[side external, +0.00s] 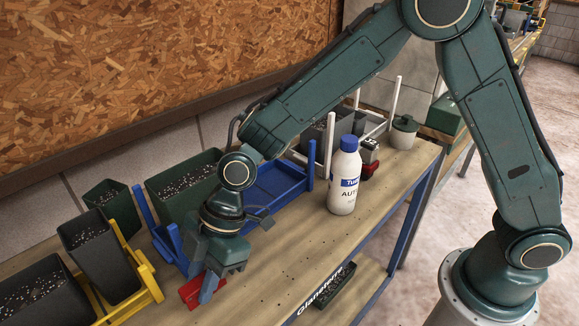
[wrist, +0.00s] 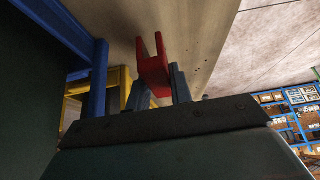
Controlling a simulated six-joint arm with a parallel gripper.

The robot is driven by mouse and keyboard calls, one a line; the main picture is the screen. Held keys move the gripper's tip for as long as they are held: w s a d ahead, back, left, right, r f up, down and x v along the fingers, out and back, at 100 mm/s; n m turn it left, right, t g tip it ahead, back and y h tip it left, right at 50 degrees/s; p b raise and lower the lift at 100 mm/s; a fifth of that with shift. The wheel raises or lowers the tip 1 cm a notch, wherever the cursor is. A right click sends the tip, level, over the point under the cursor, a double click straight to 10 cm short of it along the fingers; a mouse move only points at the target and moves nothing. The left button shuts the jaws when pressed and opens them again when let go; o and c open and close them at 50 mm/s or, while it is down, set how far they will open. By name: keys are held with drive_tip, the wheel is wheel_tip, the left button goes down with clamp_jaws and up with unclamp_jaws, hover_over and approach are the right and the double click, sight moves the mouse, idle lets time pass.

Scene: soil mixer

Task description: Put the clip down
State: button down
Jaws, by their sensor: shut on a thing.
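The red clip (side external: 190,291) is at the lower left in the side view, low over the wooden bench near its front edge. My gripper (side external: 207,285) points down and is shut on the clip. In the wrist view the clip (wrist: 152,68) shows two upright prongs and sits between my blue-grey fingers (wrist: 160,90). I cannot tell whether the clip touches the bench top.
A yellow rack (side external: 149,285) with dark soil pots (side external: 100,262) stands left of my gripper. A blue rack (side external: 277,187) holding a green planter (side external: 180,187) is behind. A white bottle (side external: 344,178) with a blue cap stands to the right. The bench (side external: 290,245) between is clear.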

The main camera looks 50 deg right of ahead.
sight(201, 311)
drive_tip(key=shift+f, duration=1.9)
drive_tip(key=shift+f, duration=0.15)
drive_tip(key=c, duration=1.3)
unclamp_jaws()
drive_tip(key=shift+o, duration=0.2)
drive_tip(key=v, duration=1.3)
drive_tip(key=shift+d+r, duration=0.25)
drive_tip(key=shift+d, duration=0.05)
drive_tip(key=shift+s+d, duration=0.1)
